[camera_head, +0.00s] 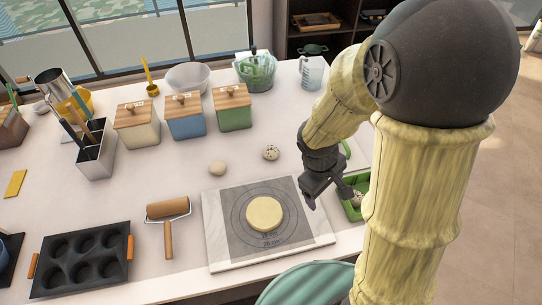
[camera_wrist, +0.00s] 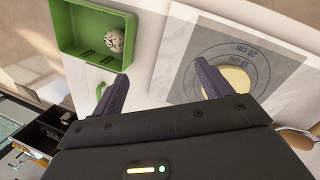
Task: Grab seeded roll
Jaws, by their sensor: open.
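A speckled, seeded roll (camera_head: 271,153) lies on the white counter, behind the pastry mat. Another speckled roll (camera_head: 357,198) sits inside a green tray (camera_head: 351,212) at the counter's right, partly hidden by my arm. In the wrist view the roll in the tray (camera_wrist: 115,40) shows clearly, near the right wall of the green tray (camera_wrist: 92,13). My gripper (camera_head: 328,198) is open and empty, above the counter between the pastry mat and the tray. In the wrist view its fingers (camera_wrist: 159,74) are spread apart, and the tray's roll is beyond the left finger.
A pastry mat on a white board (camera_head: 218,246) bears a flat dough disc (camera_head: 264,214). A plain round bun (camera_head: 217,168), a rolling pin (camera_head: 167,215) and a muffin tin (camera_head: 82,257) lie left. Lidded canisters (camera_head: 186,118) stand behind. A teal chair (camera_head: 310,285) is in front.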

